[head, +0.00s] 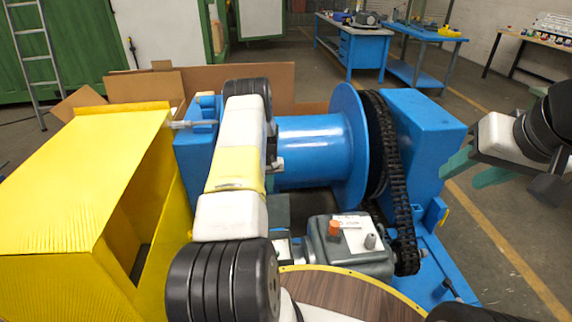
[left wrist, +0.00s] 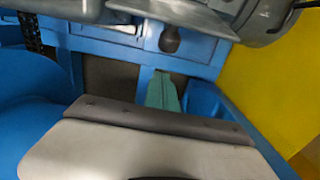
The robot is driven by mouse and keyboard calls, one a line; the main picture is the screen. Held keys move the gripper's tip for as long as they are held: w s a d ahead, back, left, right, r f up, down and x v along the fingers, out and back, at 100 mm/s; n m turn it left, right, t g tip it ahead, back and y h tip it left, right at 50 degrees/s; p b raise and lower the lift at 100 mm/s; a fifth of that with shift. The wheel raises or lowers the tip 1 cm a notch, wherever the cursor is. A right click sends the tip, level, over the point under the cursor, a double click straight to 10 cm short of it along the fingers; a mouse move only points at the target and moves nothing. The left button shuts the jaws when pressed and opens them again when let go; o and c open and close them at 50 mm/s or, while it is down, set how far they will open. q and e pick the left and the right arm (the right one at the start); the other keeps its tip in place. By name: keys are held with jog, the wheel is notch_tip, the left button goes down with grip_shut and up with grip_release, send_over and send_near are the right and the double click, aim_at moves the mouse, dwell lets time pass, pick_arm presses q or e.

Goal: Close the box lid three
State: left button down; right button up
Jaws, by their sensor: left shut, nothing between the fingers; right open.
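Brown cardboard panels, which look like open box flaps, stand behind the blue machine in the head view: a left panel (head: 147,86), a wide back panel (head: 285,78) and a small tilted flap (head: 77,102). The box body is mostly hidden, and I cannot tell which flap is lid three. My left arm crosses in front of the machine; its gripper is hidden in the head view. In the left wrist view my left gripper (left wrist: 164,80) is shut and empty, among blue machine parts. My right gripper (head: 459,178) is open and empty, right of the machine, away from the cardboard.
A blue machine with a drum (head: 311,150), a black chain (head: 394,170) and a grey motor (head: 345,248) fills the middle. A yellow guard (head: 70,190) stands at left. A round wooden top (head: 335,293) is in front.

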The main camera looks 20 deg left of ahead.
pick_arm(q)
jog(key=shift+s+d+r, duration=0.35)
jog(key=shift+s+r, duration=0.05)
jog(key=shift+s, duration=0.25)
jog(key=shift+s+d+r, duration=0.3)
jog(key=shift+s+r, duration=0.05)
jog(key=shift+s, duration=0.25)
